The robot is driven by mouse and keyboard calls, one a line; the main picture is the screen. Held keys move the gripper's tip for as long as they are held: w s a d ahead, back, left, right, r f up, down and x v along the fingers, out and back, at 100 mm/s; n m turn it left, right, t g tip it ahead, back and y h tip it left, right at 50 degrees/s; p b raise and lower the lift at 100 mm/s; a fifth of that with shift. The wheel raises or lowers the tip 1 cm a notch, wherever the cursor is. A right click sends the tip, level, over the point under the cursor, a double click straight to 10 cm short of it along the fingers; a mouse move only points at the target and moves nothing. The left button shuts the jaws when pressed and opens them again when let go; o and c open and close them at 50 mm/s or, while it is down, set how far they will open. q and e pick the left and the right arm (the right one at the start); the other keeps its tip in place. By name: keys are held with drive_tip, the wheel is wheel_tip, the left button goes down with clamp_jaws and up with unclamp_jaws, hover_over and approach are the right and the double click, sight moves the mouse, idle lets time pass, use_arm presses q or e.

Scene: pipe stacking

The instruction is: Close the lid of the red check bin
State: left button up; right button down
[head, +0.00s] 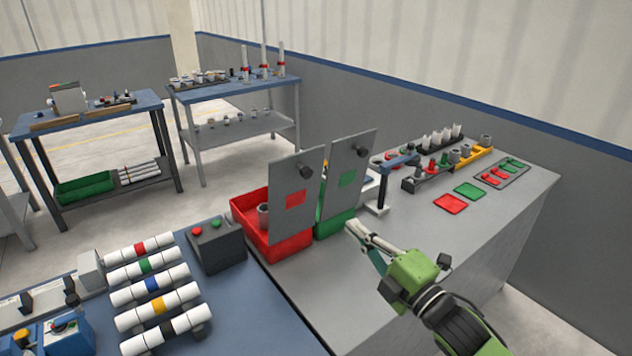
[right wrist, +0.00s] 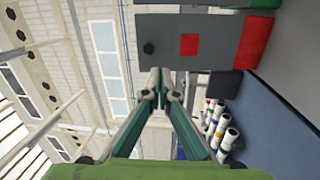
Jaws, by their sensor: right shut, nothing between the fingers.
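The red check bin (head: 277,243) stands on the grey bench, with a grey cylindrical part (head: 263,215) inside. Its grey lid (head: 297,218) stands open, nearly upright, with a red square and a dark knob. In the right wrist view the lid (right wrist: 220,30) crosses the top, beyond my fingertips, and the red bin (right wrist: 255,40) shows at its right. My right gripper (head: 353,228) is shut and empty, just right of the green bin in the head view. It also shows in the right wrist view (right wrist: 160,78). I cannot tell whether it touches anything. My left gripper is out of view.
The green bin (head: 333,224) stands right beside the red one, its lid (head: 352,178) also upright. A dark button box (head: 215,247) and banded white pipes (head: 150,283) are at the left.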

drive_tip(key=r+n, duration=0.1)
drive_tip(key=r, duration=0.1)
drive_tip(key=y+p, duration=0.1)
drive_tip(key=p, duration=0.3)
approach(309, 174)
drive_tip(key=x, duration=0.5)
drive_tip(key=shift+w+a+r, duration=0.1)
drive_tip(key=shift+w+a, duration=0.1)
drive_tip(key=shift+a, duration=0.05)
drive_tip(key=shift+w+a, duration=0.4)
drive_tip(key=shift+w, duration=0.2)
drive_tip(key=shift+r+p, duration=0.1)
drive_tip(key=shift+p, duration=0.2)
